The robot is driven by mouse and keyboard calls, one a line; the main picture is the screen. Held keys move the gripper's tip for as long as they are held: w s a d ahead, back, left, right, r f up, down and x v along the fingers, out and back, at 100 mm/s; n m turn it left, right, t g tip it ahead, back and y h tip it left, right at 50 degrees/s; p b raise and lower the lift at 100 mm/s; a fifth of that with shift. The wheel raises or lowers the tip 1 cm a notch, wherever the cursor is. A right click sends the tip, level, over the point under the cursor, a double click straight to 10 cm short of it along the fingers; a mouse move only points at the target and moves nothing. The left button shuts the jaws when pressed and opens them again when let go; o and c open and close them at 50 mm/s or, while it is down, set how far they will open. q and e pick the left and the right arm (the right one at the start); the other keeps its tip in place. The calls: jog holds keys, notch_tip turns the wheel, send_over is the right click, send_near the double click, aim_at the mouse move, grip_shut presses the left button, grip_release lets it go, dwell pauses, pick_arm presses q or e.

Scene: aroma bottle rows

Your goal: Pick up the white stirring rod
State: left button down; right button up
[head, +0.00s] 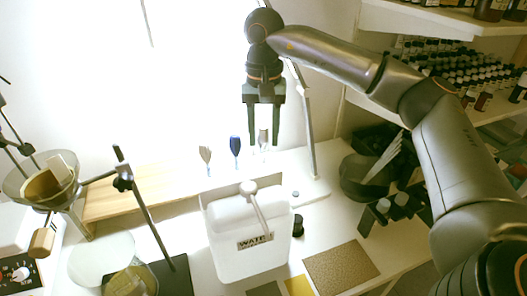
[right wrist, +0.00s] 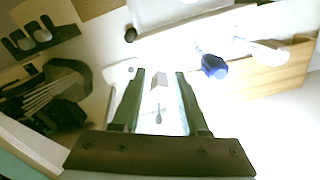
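Three slim upright tools stand at the back of the white table by the wooden board: a pale one (head: 205,154), a blue-headed one (head: 235,146) and a whitish-grey one (head: 263,138). I cannot tell for sure which is the white stirring rod. My right gripper (head: 264,143) is open, fingers pointing down, over the whitish-grey tool. In the right wrist view that tool (right wrist: 158,82) shows between the spread fingers of the gripper (right wrist: 160,74), with no clear contact. The blue-headed tool (right wrist: 212,66) and the pale one (right wrist: 265,48) are to its right there. My left gripper is out of view.
A white water container (head: 225,240) with a white spout stands in front of the tools. A thin metal stand (head: 306,130) rises just right of my gripper. A black holder (head: 365,180) is farther right. Glassware on a stand (head: 42,185) fills the left.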

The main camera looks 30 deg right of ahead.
grip_shut()
jog(key=shift+r, duration=0.1)
notch_tip(320, 180, up, 10)
jog(key=shift+f+p, duration=0.1)
jog(key=shift+p, duration=0.6)
